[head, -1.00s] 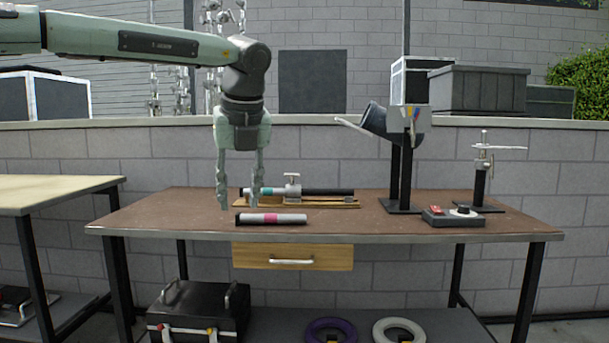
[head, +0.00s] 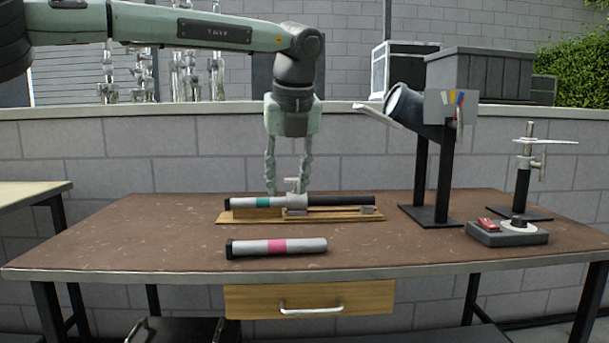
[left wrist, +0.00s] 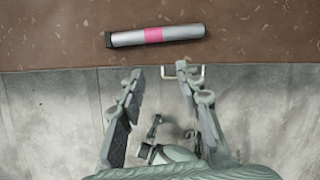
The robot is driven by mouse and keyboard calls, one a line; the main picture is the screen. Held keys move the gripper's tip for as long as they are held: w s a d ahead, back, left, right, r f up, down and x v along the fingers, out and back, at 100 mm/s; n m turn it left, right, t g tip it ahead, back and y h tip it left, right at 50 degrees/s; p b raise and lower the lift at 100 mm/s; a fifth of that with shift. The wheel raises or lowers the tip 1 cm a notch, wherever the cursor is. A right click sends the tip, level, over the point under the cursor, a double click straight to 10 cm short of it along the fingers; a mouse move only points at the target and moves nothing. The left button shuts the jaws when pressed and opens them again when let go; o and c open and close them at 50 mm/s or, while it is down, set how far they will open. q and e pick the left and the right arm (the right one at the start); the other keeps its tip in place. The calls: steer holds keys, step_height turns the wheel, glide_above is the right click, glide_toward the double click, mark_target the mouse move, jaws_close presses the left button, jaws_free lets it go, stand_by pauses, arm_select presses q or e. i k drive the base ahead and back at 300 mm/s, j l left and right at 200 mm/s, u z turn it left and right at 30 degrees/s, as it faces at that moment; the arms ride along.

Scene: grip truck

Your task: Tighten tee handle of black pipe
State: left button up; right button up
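The black pipe (head: 345,200) lies level in a clamp fixture on a wooden board (head: 340,216), in line with a silver tube with a teal band (head: 240,203). A silver tee handle (head: 292,184) stands on top of the clamp body (head: 297,202). My left gripper (head: 288,190) points down with its fingers apart, one on each side of the tee handle in the head view. I cannot tell its depth from the handle. In the left wrist view the open fingers (left wrist: 158,70) have nothing between them, and the fixture is not visible. My right gripper is not in view.
A pink-banded tube (head: 300,246) lies loose in front of the board; it also shows in the left wrist view (left wrist: 185,32). A tilted grey canister on a stand (head: 405,105), a control box (head: 507,236) and a tee-handled post (head: 521,185) stand at right. The brown tabletop (head: 120,240) is clear at left.

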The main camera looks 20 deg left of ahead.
mark_target(293, 180)
steer(key=i+j+z, duration=0.15)
steer(key=j, duration=0.2)
steer(key=i+j+z, duration=0.1)
steer(key=i+j, duration=0.15)
steer(key=i+j+z, duration=0.15)
steer(key=j, duration=0.35)
steer(key=i+j+z, duration=0.15)
steer(key=j, duration=0.2)
